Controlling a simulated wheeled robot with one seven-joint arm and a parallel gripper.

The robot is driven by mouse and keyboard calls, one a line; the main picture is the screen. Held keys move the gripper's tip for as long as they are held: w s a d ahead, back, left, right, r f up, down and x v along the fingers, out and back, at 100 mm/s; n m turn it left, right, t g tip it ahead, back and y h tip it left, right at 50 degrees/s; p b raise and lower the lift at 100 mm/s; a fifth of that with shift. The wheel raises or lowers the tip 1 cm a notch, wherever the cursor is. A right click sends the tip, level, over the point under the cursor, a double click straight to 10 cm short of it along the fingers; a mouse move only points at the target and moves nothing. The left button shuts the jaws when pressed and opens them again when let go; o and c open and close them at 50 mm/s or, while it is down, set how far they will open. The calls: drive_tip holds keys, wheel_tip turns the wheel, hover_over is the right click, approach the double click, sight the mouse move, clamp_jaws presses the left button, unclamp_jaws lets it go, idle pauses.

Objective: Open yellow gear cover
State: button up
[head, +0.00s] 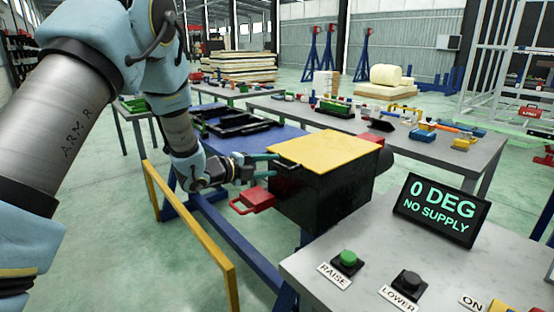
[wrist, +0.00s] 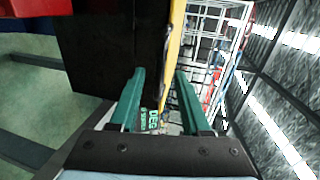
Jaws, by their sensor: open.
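The yellow gear cover (head: 325,150) lies flat and closed on top of a black box (head: 320,203) in the head view. A small dark handle (head: 289,166) shows at its near left edge. My gripper (head: 272,166) is at that edge, with its two teal fingers apart, one above the other. In the wrist view the cover (wrist: 175,45) is a thin yellow strip seen edge-on, between the lines of the two open fingers (wrist: 158,73). The box's dark side (wrist: 105,45) fills the left of that view. I cannot tell whether the fingers touch the handle.
A red padlock-shaped part (head: 253,201) sticks out below my gripper. A yellow rail (head: 188,225) stands at the left. A grey panel (head: 350,265) at the right holds a green RAISE button (head: 347,259), a black LOWER button (head: 408,280) and a display (head: 441,209) reading "0 DEG NO SUPPLY".

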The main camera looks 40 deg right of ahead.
sight(277, 164)
drive_tip(key=shift+p+x, duration=0.45)
drive_tip(key=shift+x, duration=1.4)
clamp_jaws()
